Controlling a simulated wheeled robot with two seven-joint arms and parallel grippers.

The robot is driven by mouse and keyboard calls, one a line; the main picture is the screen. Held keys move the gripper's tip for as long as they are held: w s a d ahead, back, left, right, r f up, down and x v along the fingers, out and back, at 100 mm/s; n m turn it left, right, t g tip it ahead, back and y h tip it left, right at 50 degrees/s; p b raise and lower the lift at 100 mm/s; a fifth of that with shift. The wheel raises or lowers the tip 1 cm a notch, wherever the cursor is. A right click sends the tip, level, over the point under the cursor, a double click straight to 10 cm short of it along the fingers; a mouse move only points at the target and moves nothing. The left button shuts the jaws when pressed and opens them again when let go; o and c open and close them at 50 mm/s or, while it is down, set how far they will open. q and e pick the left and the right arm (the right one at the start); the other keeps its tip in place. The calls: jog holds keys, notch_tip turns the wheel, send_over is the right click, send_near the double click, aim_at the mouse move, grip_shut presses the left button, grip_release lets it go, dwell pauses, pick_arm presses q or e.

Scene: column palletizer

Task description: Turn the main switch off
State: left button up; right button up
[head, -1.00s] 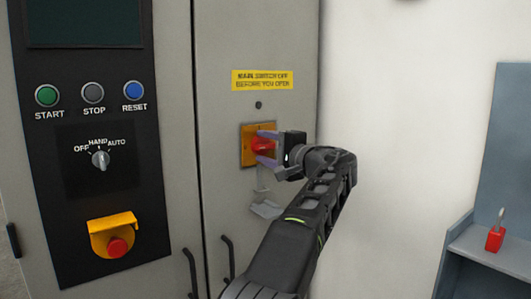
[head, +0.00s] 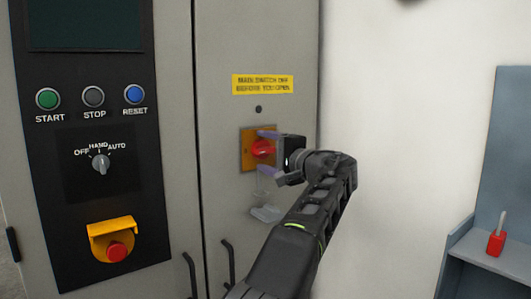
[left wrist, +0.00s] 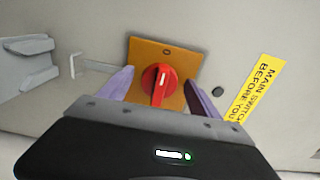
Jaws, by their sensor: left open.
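The main switch is a red rotary handle (head: 262,148) on a square orange-yellow plate (head: 246,160) on the grey cabinet door. In the left wrist view, the red handle (left wrist: 158,84) lies roughly along the line to the O mark (left wrist: 167,51) near the plate's edge; which end is the pointer I cannot tell. In the head view the handle looks about level. My left gripper (head: 265,152) is open, with one purple finger above the handle and one below. In the left wrist view both fingers stand apart from it. My right gripper is not in view.
A yellow warning label (head: 262,85) sits above the switch. A grey hasp-like bracket (head: 266,213) is below it. The control panel (head: 70,180) with buttons, selector (head: 100,164) and emergency stop (head: 117,251) is left. A red padlock (head: 495,243) stands on a shelf at right.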

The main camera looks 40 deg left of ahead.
pick_arm(q)
jog(key=b+v, duration=0.2)
jog(key=v, duration=0.5)
jog(key=shift+d, duration=0.35)
jog(key=shift+s, duration=0.15)
